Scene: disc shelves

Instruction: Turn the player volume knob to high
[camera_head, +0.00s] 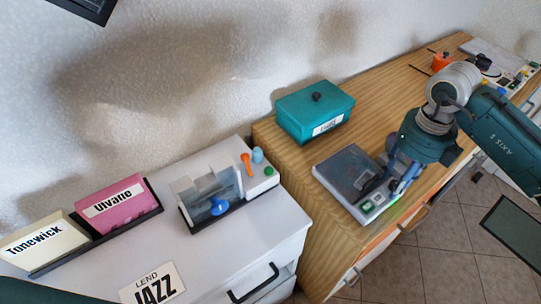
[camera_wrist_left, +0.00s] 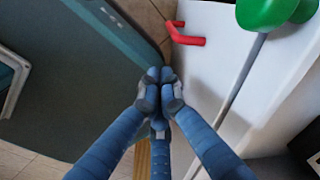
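A grey player-like device (camera_head: 348,172) with a dark lid sits on the wooden cabinet in the head view. Its front strip has green and white buttons (camera_head: 368,207); I cannot make out a volume knob there, and my gripper covers part of that strip. My right gripper (camera_head: 396,186) points down with its blue fingers over the device's right front corner; whether they touch it or are closed is unclear. My left gripper (camera_wrist_left: 160,90) shows in the left wrist view, its blue fingertips together with nothing visible between them.
A teal box (camera_head: 312,108) stands behind the device. In the left wrist view a red handle (camera_wrist_left: 186,38) and green ball (camera_wrist_left: 270,10) are near.

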